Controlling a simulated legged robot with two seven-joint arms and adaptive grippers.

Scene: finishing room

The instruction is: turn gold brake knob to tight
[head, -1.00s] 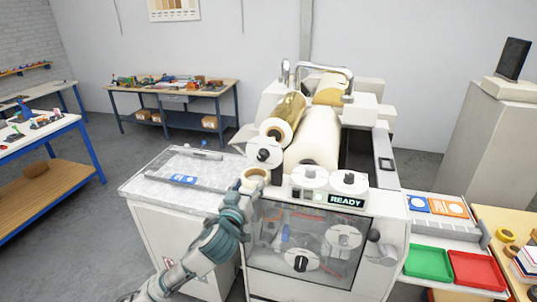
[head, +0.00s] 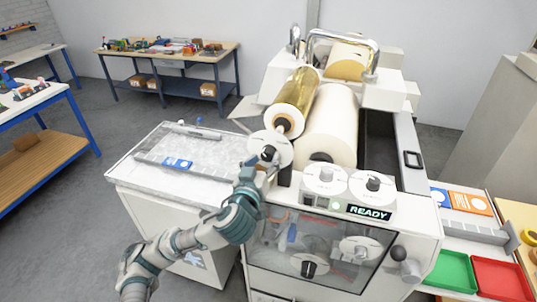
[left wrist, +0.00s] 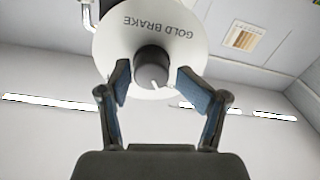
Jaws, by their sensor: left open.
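The gold brake knob (left wrist: 153,68) is a dark round knob with a white pointer line, in the middle of a white disc (left wrist: 118,40) lettered GOLD BRAKE. In the left wrist view the lettering appears upside down. In the head view the disc (head: 279,146) sits at the near end of the gold roll (head: 297,92). My left gripper (left wrist: 160,88) is open, with one finger on each side of the knob. I cannot tell whether the fingers touch it. In the head view the gripper (head: 262,164) is at the disc and partly hides it. My right gripper is not in view.
A white roll (head: 330,122) lies right of the gold roll. Two more dial knobs (head: 326,174) sit on the front panel beside a READY display (head: 369,212). A flat grey feed table (head: 190,150) is on the left. Green (head: 452,272) and red (head: 502,278) trays are at right.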

